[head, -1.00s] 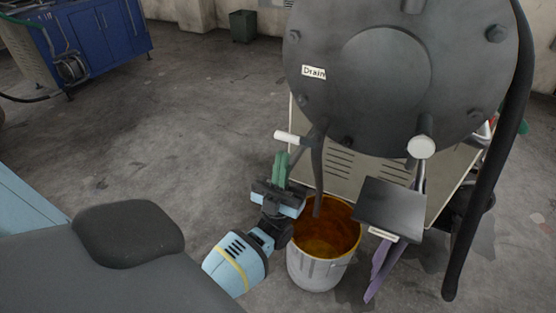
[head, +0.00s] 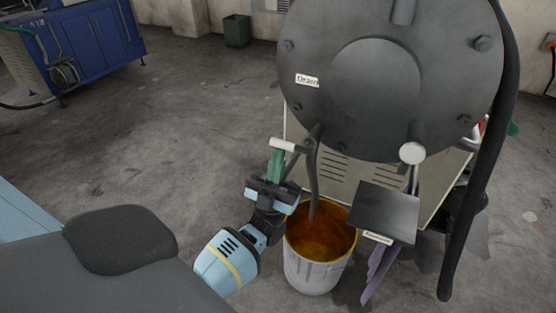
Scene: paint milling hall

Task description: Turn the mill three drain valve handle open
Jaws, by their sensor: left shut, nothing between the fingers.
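The mill (head: 385,85) is a large dark grey drum with a "Drain" label (head: 307,81) on its face. Below the label, the drain valve handle (head: 289,147) is a short bar with a white grip pointing left. A dark spout (head: 312,180) hangs down from the valve over a bucket. My left gripper (head: 276,160) has green fingers, which are shut and empty. Its fingertips are just below the white handle, at or very near its underside; I cannot tell whether they touch. My right gripper is not in view.
A white bucket (head: 316,275) with amber inside stands under the spout, close to my left wrist. A dark plate (head: 386,212) sticks out to its right. A thick black hose (head: 478,150) runs down the right side.

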